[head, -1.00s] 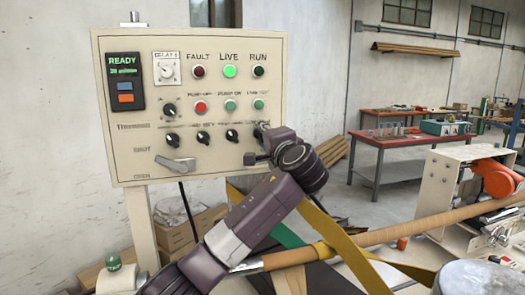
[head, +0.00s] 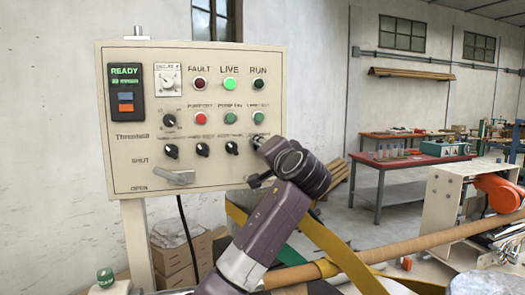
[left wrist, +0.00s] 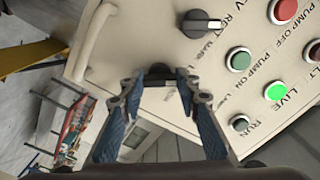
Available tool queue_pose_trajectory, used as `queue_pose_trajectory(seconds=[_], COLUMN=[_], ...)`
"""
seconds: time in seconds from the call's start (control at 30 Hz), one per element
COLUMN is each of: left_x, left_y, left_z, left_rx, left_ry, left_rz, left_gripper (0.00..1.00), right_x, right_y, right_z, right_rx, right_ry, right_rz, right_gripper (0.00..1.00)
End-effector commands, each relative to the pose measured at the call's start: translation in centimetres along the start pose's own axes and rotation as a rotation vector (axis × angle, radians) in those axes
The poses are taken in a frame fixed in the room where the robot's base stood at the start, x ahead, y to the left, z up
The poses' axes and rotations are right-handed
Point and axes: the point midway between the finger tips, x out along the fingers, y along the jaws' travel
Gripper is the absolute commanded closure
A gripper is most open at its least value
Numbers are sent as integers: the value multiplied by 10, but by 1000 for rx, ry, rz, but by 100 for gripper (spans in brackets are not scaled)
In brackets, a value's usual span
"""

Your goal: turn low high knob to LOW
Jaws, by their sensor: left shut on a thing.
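A cream control panel (head: 130,160) stands on a post. Its lower row holds several black knobs, and the rightmost black knob (head: 257,141) is at my left gripper (head: 262,146). In the left wrist view the fingers of the left gripper (left wrist: 160,83) are shut on this knob (left wrist: 158,78), one on each side. The fingers and housing hide most of the knob, so its pointer cannot be read. The label above it is too small to read in the head view. The neighbouring black knob (left wrist: 200,23), near REV lettering, is free. My right gripper is in neither view.
Lit LIVE lamp (head: 229,83) and green buttons sit above the knob row. A lever (head: 175,178) is at the panel's lower left. A brown roll (head: 400,244) and yellow strap (head: 350,266) lie below right. A red table (head: 410,160) stands behind.

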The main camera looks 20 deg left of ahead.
Motion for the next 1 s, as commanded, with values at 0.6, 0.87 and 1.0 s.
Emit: queue_pose_trajectory(seconds=[0.6,0.87,1.0], left_x=[0,-18,-46], left_y=[0,1,2], left_z=[0,-1,-2], left_rx=[-1,-2,-4], left_ry=[0,3,5], left_rz=[1,2,3], left_gripper=[52,52,52], right_x=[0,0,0], right_y=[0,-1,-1], right_z=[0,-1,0], right_rx=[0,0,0], right_ry=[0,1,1], right_rz=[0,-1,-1], right_gripper=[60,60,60])
